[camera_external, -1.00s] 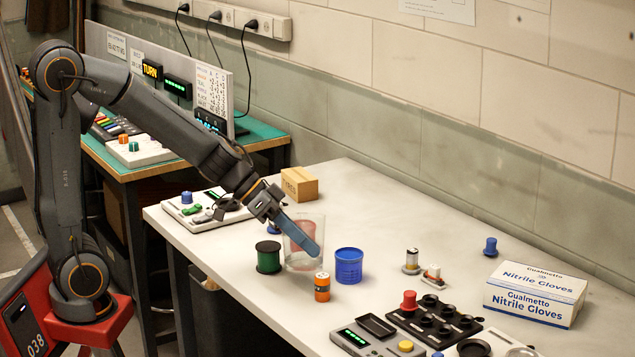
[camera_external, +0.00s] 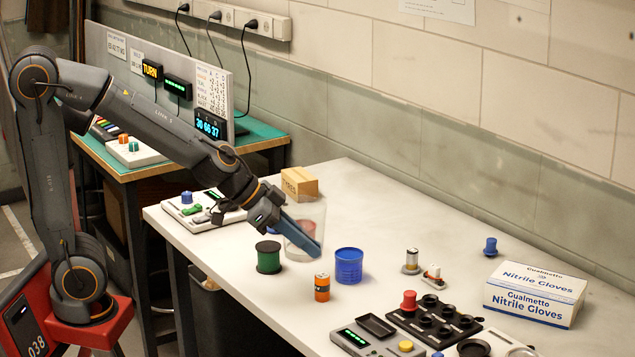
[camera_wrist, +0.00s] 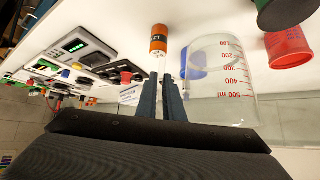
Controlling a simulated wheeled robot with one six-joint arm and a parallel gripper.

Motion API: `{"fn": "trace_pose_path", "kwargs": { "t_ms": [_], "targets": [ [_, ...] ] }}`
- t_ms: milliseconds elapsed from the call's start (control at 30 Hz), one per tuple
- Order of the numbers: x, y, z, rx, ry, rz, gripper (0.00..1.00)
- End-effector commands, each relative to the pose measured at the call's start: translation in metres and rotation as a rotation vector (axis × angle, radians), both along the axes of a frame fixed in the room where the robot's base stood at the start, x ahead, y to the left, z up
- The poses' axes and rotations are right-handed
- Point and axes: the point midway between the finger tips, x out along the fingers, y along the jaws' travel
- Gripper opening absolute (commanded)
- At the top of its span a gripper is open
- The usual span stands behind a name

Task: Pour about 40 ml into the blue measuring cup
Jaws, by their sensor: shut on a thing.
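The blue measuring cup (camera_external: 349,266) stands upright on the white bench, right of my gripper. My gripper (camera_external: 312,248) is shut on a clear glass beaker (camera_external: 291,240). The beaker looks raised slightly off the bench and roughly upright. In the wrist view the beaker (camera_wrist: 225,80) lies right of my fingers (camera_wrist: 168,85), with red marks up to 500 ml. The exact contact and any liquid inside cannot be made out. Part of the blue cup shows behind the beaker there.
A red cup (camera_wrist: 288,47) stands near the spool. Black trays (camera_external: 430,318) and a glove box (camera_external: 537,292) lie right. The bench behind the blue cup is clear.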

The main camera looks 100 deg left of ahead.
Motion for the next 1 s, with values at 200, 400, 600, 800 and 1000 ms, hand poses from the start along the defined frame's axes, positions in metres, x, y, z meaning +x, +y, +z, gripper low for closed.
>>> {"fn": "trace_pose_path", "kwargs": {
  "t_ms": [200,400,600,800,1000],
  "targets": [
    [0.000,0.001,0.024,0.003,-0.003,0.001,0.00],
    [0.000,0.001,0.045,0.004,-0.001,0.002,0.00],
    [0.000,0.001,0.064,0.002,0.000,0.002,0.00],
    [0.011,-0.013,0.067,0.000,0.003,-0.033,0.00],
    [0.029,-0.035,0.067,0.001,0.001,-0.090,0.00]
  ]
}}
